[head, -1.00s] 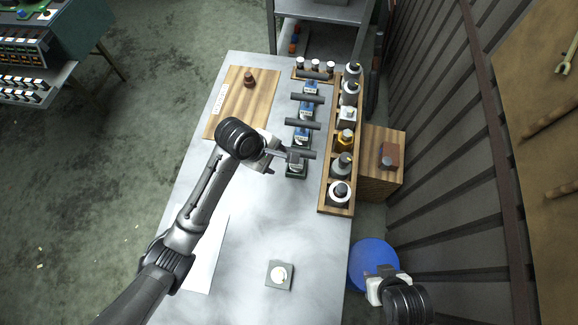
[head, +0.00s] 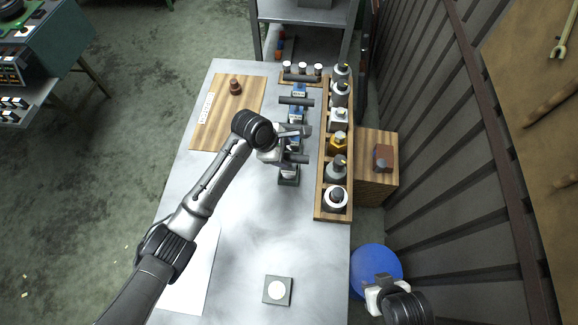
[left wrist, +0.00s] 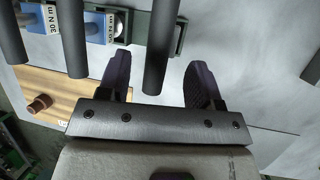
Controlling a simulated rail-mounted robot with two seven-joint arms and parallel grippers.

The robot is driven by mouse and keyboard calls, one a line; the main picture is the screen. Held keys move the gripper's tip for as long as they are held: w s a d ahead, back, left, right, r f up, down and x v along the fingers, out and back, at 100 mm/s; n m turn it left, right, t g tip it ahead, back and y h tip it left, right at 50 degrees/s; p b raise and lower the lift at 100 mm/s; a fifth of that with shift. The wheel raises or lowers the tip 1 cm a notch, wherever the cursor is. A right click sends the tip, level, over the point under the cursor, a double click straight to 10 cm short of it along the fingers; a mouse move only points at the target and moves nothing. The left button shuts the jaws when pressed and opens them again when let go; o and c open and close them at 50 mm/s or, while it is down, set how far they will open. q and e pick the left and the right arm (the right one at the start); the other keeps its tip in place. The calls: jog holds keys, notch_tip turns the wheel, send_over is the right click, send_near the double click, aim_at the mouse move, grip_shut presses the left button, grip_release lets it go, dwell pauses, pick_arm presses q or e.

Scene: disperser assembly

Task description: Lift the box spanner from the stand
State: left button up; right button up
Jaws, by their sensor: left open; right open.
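A row of T-handled tools with dark bars stands on the table. The nearest, which I take to be the box spanner (head: 294,158), has a pale body in a small dark stand (head: 288,181). In the left wrist view its dark bar (left wrist: 162,45) shows between the fingers, with the stand's green-grey edge (left wrist: 181,36) behind. My left gripper (left wrist: 158,80) is open and empty around the bar's near end; contact cannot be told. In the head view, my left gripper (head: 284,147) partly covers the row. My right gripper (head: 374,292) is beyond the table's right edge, away from the tools.
Other T-handled tools with blue bodies (head: 298,90) stand behind. A wooden rack (head: 319,206) of bottles runs close on their right. A wooden board (head: 225,120) lies at the back left. A square plate with a white disc (head: 278,290) sits in front.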

aim_at(288, 156)
pick_arm(q)
jog(key=shift+b+x, duration=0.35)
jog(key=shift+x, duration=2.4)
jog(key=shift+w+a, duration=0.1)
jog(key=shift+c, duration=0.4)
grip_shut()
